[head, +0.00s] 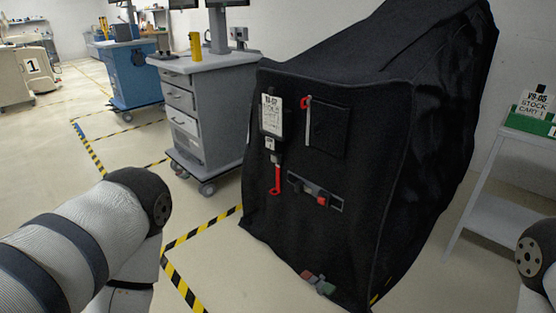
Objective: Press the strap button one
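A tall cart under a black cover (400,130) stands right of centre. On its front face a dark horizontal strap buckle (309,189) sits in a pale-edged slot, with a small red button (322,200) near its right end. A red hanging pull tab (277,180) is to its left. A second buckle with red and green parts (318,284) lies low at the cover's bottom edge. I cannot read which one is numbered one. Both my arms show only as links at the left and right edges, apart from the cover. Neither gripper is in view.
The cover also bears a white label (271,115) and a red clip (306,102) by a dark pocket. A grey drawer cart (196,100) and a blue cart (133,75) stand left behind. A pale table (520,150) is at right. Floor in front is clear, with yellow-black tape.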

